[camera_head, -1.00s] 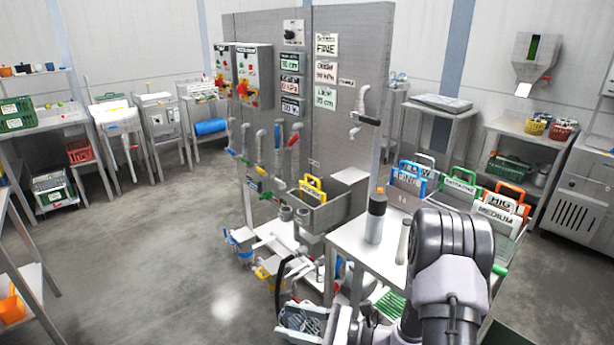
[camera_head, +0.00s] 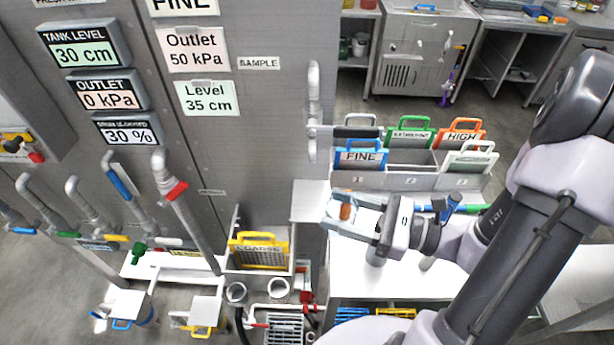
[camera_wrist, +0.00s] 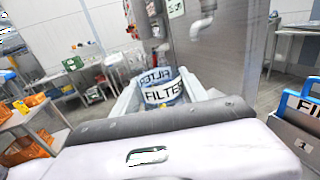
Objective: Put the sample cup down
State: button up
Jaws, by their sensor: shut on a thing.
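My gripper (camera_head: 345,212) is shut on the sample cup, held above the white worktop in front of the grey panel. In the wrist view the cup (camera_wrist: 163,93) sits between the two fingers; it looks clear with a blue tint and bears a label reading "FILTE...", its end cut off. In the head view only a small brownish-orange part of what I hold (camera_head: 346,212) shows between the fingers; the rest is hidden. The white worktop (camera_head: 350,262) lies below, partly covered by my arm.
A rack (camera_head: 400,181) with FINE, HIGH and other handled plates stands behind my gripper. A sample pipe (camera_head: 313,110) juts from the panel. A yellow-handled COARSE screen (camera_head: 260,250) sits in a box at the left.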

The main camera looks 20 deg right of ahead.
jog(key=w+a, duration=0.1)
jog(key=w, duration=0.2)
jog(key=w+f+b, duration=0.1)
jog(key=w, duration=0.3)
jog(key=w+a, duration=0.1)
jog(key=w, duration=0.2)
jog(key=shift+w+a+f, duration=0.2)
jog(key=shift+w+a, duration=0.05)
jog(key=shift+a, duration=0.05)
jog(key=f+b, duration=0.1)
jog(key=f, duration=0.1)
jog(key=f+b, duration=0.1)
jog(key=shift+w+a+f, duration=0.1)
jog(key=shift+w+f, duration=0.1)
jog(key=shift+f, duration=0.15)
jog(key=shift+r, duration=0.15)
jog(key=o, duration=1)
jog(key=shift+f, duration=0.2)
jog(key=o, duration=0.5)
jog(key=shift+c, duration=0.2)
jog(key=shift+r, duration=0.1)
